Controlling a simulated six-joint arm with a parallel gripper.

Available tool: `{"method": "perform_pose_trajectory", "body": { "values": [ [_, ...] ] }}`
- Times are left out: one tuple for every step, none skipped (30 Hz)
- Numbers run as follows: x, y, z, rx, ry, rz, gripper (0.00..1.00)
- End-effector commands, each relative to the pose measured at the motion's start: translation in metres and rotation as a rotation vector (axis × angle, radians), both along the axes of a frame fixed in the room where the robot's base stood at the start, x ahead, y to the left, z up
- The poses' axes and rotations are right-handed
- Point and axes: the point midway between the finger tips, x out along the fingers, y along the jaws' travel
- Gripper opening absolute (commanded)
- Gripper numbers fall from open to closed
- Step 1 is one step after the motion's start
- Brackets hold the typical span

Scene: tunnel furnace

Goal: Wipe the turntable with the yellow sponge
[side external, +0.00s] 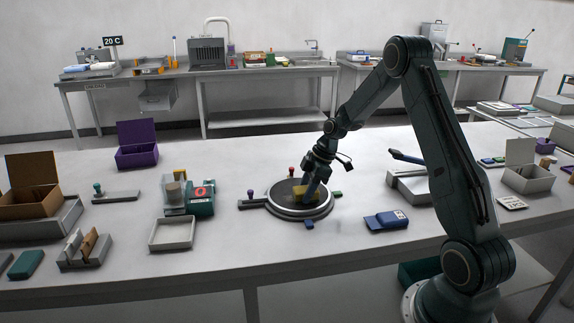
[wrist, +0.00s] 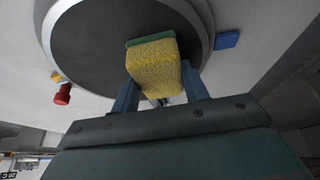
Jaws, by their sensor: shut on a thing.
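The turntable (side external: 285,208) is a round dark disc with a light grey rim, standing in the middle of the white table. It also fills the upper part of the wrist view (wrist: 85,38). My gripper (side external: 305,188) is over the disc, pointing down. In the wrist view my gripper (wrist: 160,92) is shut on the yellow sponge (wrist: 155,68), with a finger on each side. The sponge has a green layer on its far end. In the side view the sponge (side external: 298,190) is low at the disc's surface. I cannot tell whether it touches.
A red knob (wrist: 63,95) and a blue tab (wrist: 228,39) stand by the turntable's rim. A white tray (side external: 172,234) and a teal device (side external: 201,199) are to the left. A blue device (side external: 386,220) lies to the right. The table in front of the turntable is clear.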

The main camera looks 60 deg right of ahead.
Motion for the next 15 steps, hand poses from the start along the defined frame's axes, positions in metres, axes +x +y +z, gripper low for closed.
{"method": "perform_pose_trajectory", "body": {
  "values": [
    [-0.0031, -0.0026, -0.0012, 0.0, 0.004, -0.003, 0.26],
    [-0.0041, -0.0034, -0.0014, 0.0, 0.005, -0.003, 0.26],
    [-0.0051, -0.0044, -0.0017, 0.001, 0.005, -0.004, 0.26],
    [-0.0056, -0.0049, -0.0018, 0.001, 0.005, -0.004, 0.26],
    [-0.0061, -0.0053, -0.002, 0.0, 0.005, -0.004, 0.26],
    [-0.0065, -0.0057, -0.0021, 0.0, 0.005, -0.004, 0.26],
    [-0.0068, -0.0058, -0.0022, 0.001, 0.006, -0.004, 0.26],
    [-0.0068, -0.0059, -0.0023, 0.001, 0.006, -0.004, 0.26],
    [-0.0069, -0.0059, -0.0024, 0.0, 0.007, -0.004, 0.26],
    [-0.0069, -0.0059, -0.0021, 0.0, 0.007, -0.004, 0.26],
    [-0.0069, -0.006, -0.0015, 0.0, 0.007, -0.004, 0.26],
    [-0.007, -0.006, -0.0009, 0.0, 0.007, -0.004, 0.26],
    [-0.0069, -0.0059, -0.0005, 0.0, 0.007, -0.005, 0.26],
    [-0.007, -0.0059, -0.0004, 0.0, 0.007, -0.005, 0.26],
    [-0.0069, -0.0057, -0.0005, 0.0, 0.007, -0.004, 0.26]
  ]
}}
